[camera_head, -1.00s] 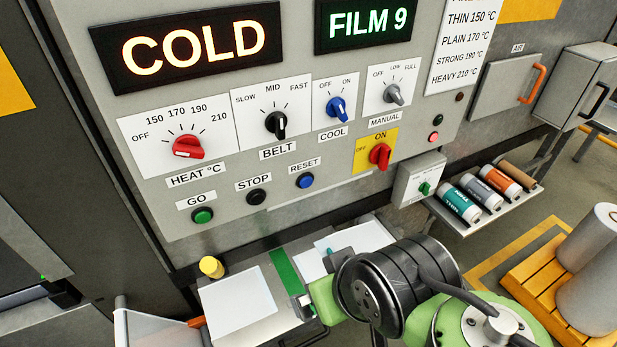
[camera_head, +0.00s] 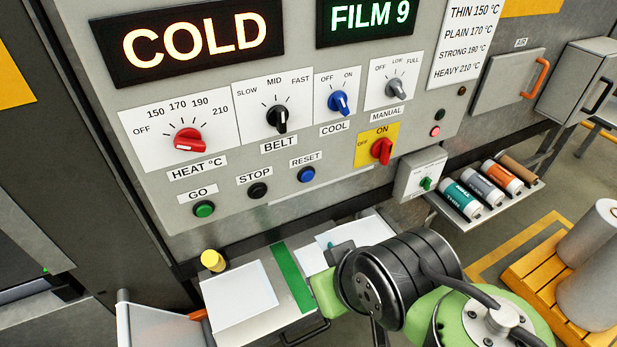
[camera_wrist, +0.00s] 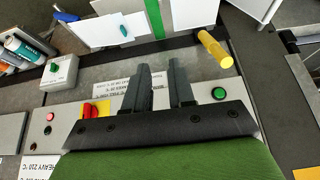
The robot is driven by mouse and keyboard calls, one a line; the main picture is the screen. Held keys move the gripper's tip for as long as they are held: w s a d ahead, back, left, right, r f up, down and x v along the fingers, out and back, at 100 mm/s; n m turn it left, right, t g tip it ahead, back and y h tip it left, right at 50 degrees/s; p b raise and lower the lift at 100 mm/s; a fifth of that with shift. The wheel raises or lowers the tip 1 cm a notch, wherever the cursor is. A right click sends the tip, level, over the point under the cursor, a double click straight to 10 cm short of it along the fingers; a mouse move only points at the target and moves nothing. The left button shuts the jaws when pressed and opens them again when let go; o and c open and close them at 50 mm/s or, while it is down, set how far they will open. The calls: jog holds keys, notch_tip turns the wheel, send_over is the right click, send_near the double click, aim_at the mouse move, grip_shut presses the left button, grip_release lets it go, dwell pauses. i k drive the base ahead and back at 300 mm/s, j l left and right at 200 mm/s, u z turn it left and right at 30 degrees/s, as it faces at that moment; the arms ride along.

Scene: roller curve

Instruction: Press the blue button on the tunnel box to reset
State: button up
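The blue RESET button (camera_head: 306,174) is on the grey control panel (camera_head: 230,190), right of the black STOP button (camera_head: 257,190) and green GO button (camera_head: 204,209). My gripper is in front of and below the panel, apart from the blue button in the head view, where its fingertips are mostly hidden by my wrist. In the wrist view, my gripper (camera_wrist: 160,80) shows two dark fingers with an empty gap between them. The green button (camera_wrist: 218,93) is right of the fingers there. The blue button is not visible in that view, seemingly hidden behind the gripper.
The red switch (camera_head: 381,151) on a yellow plate is right of the blue button. A small box with a green knob (camera_head: 425,183) and a rack of rolls (camera_head: 484,195) are at the right.

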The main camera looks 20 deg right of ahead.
aim_at(307, 176)
jog(key=i+j+z, duration=0.1)
jog(key=j+z, duration=0.2)
jog(key=j, duration=0.4)
jog(key=j+z, duration=0.3)
jog(key=j, duration=0.45)
jog(key=i, duration=0.05)
